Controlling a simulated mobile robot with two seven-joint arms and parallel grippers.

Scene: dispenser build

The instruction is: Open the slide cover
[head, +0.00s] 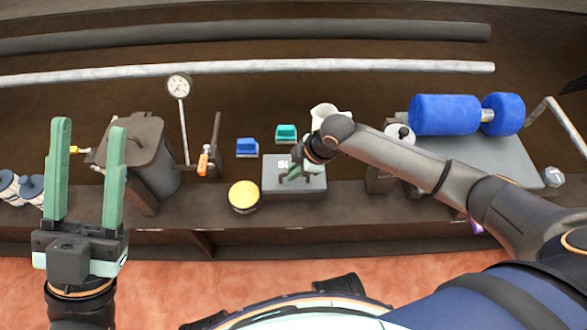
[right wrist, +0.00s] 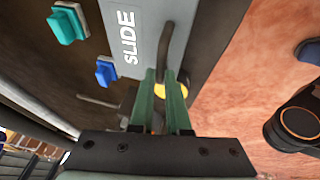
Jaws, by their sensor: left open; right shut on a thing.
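The slide cover (head: 308,186) is a flat grey plate on the bench, and it shows with the word SLIDE in the right wrist view (right wrist: 135,15). A dark curved handle (right wrist: 168,38) stands on it. My right gripper (head: 290,174) is over the cover, with its green fingers (right wrist: 165,78) shut on the handle; the fingers and arm hide part of the cover. My left gripper (head: 88,125) is raised at the left, open and empty, its two green fingers apart and far from the cover.
A blue block (head: 247,148) and a teal block (head: 286,134) lie behind the cover. A yellow-topped round tin (head: 243,196) stands at its left. A dark lidded container (head: 135,150) and a dial gauge (head: 179,87) stand further left.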

